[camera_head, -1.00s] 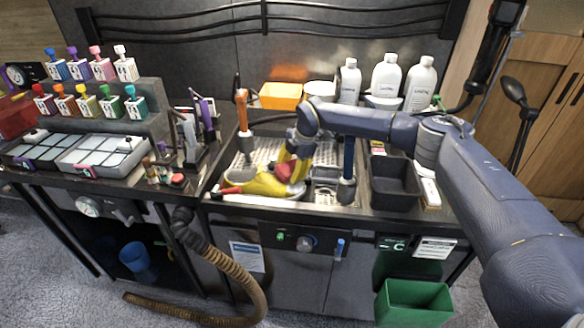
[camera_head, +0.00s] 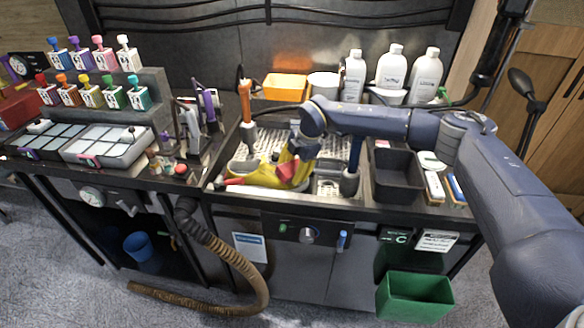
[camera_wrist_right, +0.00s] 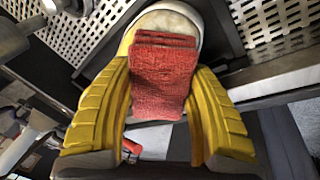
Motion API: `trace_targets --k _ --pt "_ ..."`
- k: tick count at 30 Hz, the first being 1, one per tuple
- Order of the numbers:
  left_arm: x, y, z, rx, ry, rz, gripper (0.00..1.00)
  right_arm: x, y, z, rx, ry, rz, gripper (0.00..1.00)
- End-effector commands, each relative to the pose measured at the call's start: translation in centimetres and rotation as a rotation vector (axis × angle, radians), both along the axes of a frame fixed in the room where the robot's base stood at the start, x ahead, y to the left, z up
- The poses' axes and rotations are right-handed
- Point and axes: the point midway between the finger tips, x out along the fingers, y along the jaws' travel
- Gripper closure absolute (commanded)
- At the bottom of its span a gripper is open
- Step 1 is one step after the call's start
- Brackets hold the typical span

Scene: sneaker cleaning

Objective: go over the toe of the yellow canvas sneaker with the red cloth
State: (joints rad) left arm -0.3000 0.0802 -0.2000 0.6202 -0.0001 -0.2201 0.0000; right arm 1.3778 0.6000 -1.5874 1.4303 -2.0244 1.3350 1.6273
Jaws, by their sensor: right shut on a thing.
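The yellow canvas sneaker (camera_head: 262,180) lies in the perforated sink tray in the head view, its grey opening at the left and its toe at the right. The wrist view shows its pale rounded toe (camera_wrist_right: 178,22) at the top. My right gripper (camera_head: 291,163) has yellow ridged fingers and is over the toe end. In the wrist view its fingers are shut on the folded red cloth (camera_wrist_right: 163,85), which lies over part of the toe and hides it. The cloth shows only as a small red patch in the head view (camera_head: 287,170). My left gripper is not in view.
An orange-handled tool (camera_head: 245,103) stands left of the sneaker, a blue-handled one (camera_head: 352,165) to its right. A black bin (camera_head: 397,178) is further right. White bottles (camera_head: 391,72) and an orange box (camera_head: 284,87) stand behind. Several colored bottles stand at the left.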

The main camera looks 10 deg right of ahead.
Motion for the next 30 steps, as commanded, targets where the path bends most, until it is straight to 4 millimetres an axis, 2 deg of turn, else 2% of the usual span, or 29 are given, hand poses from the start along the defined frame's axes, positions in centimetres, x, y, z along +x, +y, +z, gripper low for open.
trace_targets --k 1,16,30 --pt "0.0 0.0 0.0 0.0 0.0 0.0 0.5 -3.3 -0.8 -5.6 -0.029 0.086 0.003 0.7" --pt "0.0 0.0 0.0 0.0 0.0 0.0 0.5 -3.5 -0.8 -5.3 -0.029 0.085 0.001 0.7" --pt "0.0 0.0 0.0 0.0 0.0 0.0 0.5 -3.8 -1.8 -1.6 -0.03 0.084 0.001 0.7"
